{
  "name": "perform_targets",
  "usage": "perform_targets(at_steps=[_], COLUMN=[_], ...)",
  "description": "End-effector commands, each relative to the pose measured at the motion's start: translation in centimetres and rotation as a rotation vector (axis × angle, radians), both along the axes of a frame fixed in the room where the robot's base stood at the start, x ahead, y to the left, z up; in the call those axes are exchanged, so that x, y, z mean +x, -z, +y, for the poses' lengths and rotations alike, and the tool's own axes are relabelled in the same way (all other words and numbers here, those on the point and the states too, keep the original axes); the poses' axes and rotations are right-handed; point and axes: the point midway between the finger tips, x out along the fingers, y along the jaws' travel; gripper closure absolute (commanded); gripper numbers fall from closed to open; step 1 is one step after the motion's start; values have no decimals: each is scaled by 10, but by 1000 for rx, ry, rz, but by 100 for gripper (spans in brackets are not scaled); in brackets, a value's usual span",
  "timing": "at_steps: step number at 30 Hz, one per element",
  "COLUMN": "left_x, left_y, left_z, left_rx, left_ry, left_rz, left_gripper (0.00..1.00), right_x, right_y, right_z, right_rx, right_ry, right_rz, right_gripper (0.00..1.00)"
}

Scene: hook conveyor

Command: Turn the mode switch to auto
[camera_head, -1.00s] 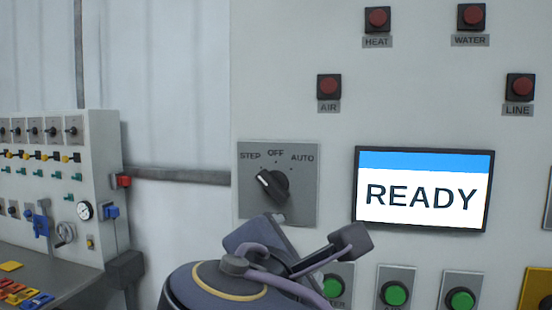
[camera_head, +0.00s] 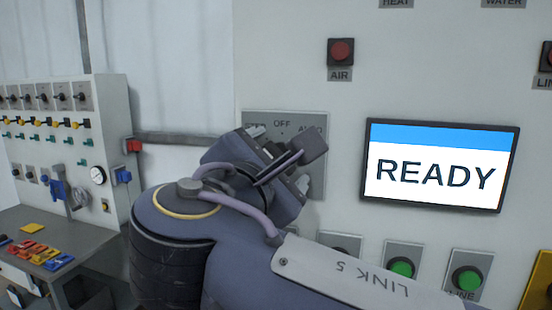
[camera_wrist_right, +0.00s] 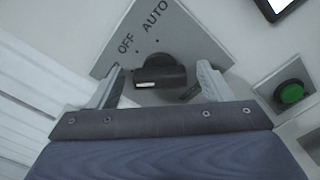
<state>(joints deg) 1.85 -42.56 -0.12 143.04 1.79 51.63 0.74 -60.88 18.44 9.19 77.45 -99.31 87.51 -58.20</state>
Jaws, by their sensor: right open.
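The mode switch is a black knob (camera_wrist_right: 160,72) on a grey plate (camera_head: 316,178) marked STEP, OFF and AUTO. In the right wrist view the white mark on the knob is at its left end, off the AUTO label (camera_wrist_right: 155,18). My right gripper (camera_wrist_right: 160,69) is open, with one finger on each side of the knob; I cannot tell whether they touch it. In the head view my right arm and gripper cover the knob and part of the plate. My left gripper is not in view.
A screen (camera_head: 437,180) reading READY is right of the plate. A red AIR button (camera_head: 341,52) sits above it, and green buttons (camera_head: 401,267) are below. A side console (camera_head: 62,150) with small switches stands at the left.

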Motion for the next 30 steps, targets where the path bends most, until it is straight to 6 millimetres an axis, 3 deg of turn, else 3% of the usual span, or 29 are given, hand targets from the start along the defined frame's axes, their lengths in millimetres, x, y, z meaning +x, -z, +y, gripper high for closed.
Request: perform_targets(at_steps=[3, 14, 23, 30], left_x=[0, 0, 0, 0], left_y=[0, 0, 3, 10], left_z=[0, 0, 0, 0], left_rx=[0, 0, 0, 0], left_ry=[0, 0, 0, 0], left_rz=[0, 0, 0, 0], left_gripper=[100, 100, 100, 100], right_x=[0, 0, -1, -1], right_y=[0, 0, 1, 2], right_z=[0, 0, 0, 0], right_rx=[0, 0, 41, 177], right_ry=[0, 0, -1, -1], right_rz=[0, 0, -13, -57], right_gripper=[27, 72, 72, 72])
